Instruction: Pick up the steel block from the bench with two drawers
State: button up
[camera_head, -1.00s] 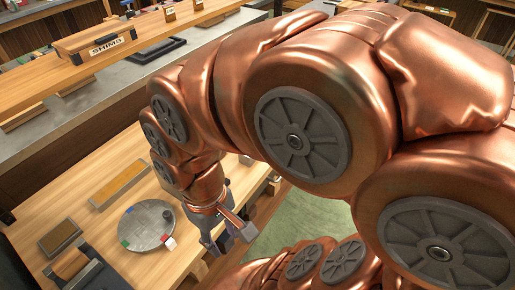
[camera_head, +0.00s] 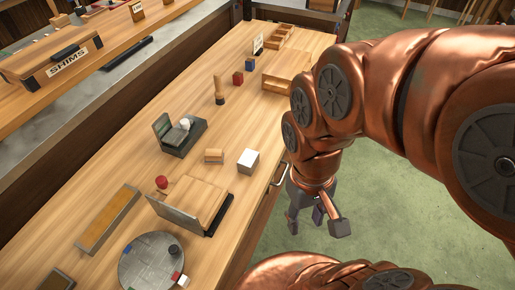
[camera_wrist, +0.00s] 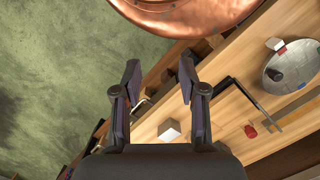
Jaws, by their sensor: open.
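A pale grey-white cube (camera_head: 248,161) stands near the front edge of the wooden bench (camera_head: 205,120); it may be the steel block, but its material is unclear. In the wrist view a pale block (camera_wrist: 170,130) shows beyond the fingers, lower middle. A drawer handle (camera_head: 279,174) shows on the bench front. My gripper (camera_head: 316,217) hangs off the bench's front side, over the green floor, right of and apart from the cube. In the wrist view my gripper (camera_wrist: 160,70) has its fingers spread with nothing between them.
Near the cube are a small wooden block (camera_head: 214,156), a dark device (camera_head: 181,137) and an angled wooden stand (camera_head: 190,203). A round grey plate (camera_head: 150,262) carries small blocks. A wooden stamp (camera_head: 219,90) and red block (camera_head: 238,78) stand farther back. Green floor is clear at right.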

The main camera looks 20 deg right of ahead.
aim_at(247, 164)
jog(key=z, duration=0.4)
jog(key=k, duration=0.85)
jog(key=u, duration=0.9)
jog(key=i, duration=0.5)
jog(key=u, duration=0.05)
